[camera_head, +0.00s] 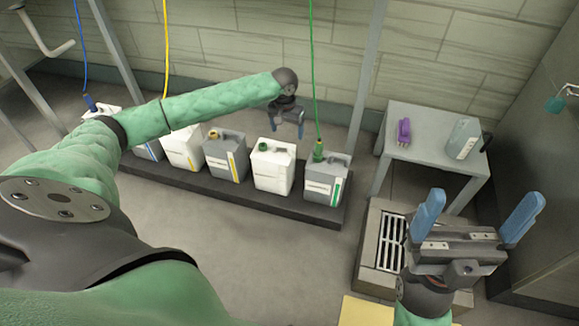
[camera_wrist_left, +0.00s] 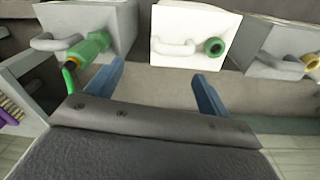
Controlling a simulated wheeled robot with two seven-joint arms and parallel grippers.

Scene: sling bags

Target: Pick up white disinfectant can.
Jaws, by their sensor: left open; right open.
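A white can with a green cap (camera_head: 273,170) stands upright on the dark low plinth, between two grey cans. It also shows in the left wrist view (camera_wrist_left: 190,32), with its handle and green cap facing me. My left gripper (camera_head: 288,126) is open and empty, above and behind the green-capped white can. In the left wrist view its fingers (camera_wrist_left: 158,72) point toward that can, apart from it. My right gripper (camera_head: 485,200) is open and empty at the lower right.
A grey can (camera_head: 322,186) with a green nozzle and hose stands right of the white can; another grey can (camera_head: 226,158) stands left. The plinth (camera_head: 240,203) lies along the wall. A grey table (camera_head: 425,150) holds a purple brush (camera_head: 404,133) and a jug (camera_head: 463,138). A floor grate (camera_head: 391,240) is near my right gripper.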

